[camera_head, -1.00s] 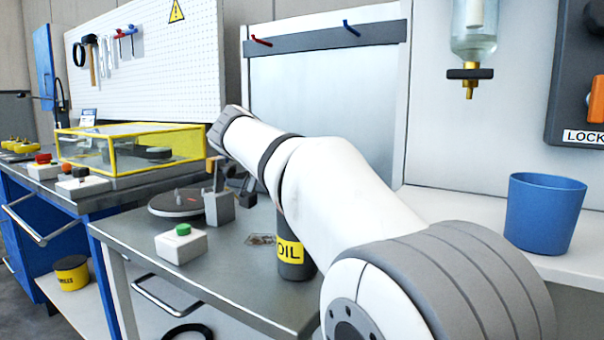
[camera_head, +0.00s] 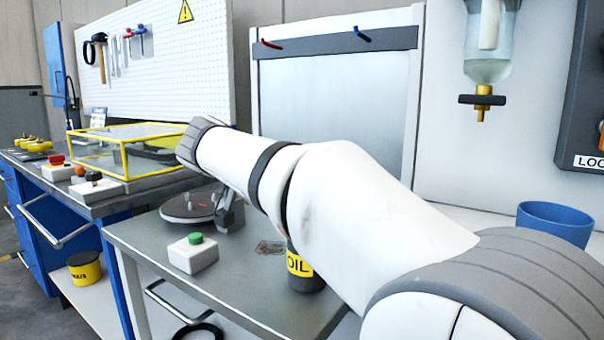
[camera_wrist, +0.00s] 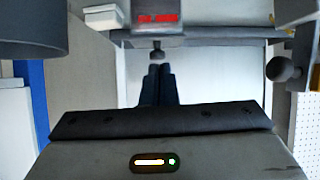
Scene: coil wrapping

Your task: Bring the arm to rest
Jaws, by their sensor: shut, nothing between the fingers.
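My white arm with grey joints reaches from the lower right of the head view toward the middle left. Its wrist end is beside the yellow-framed clear case in that view. My gripper (camera_wrist: 158,84) shows in the wrist view as two dark fingers, side by side and closed with nothing between them. In the head view the arm hides most or all of the gripper.
Under the arm, the grey bench (camera_head: 150,240) holds a round turntable (camera_head: 188,208), a green-button box (camera_head: 193,253) and an oil can (camera_head: 302,268). The clear case (camera_head: 125,150) stands on the left bench. A blue cup (camera_head: 553,222) is at right.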

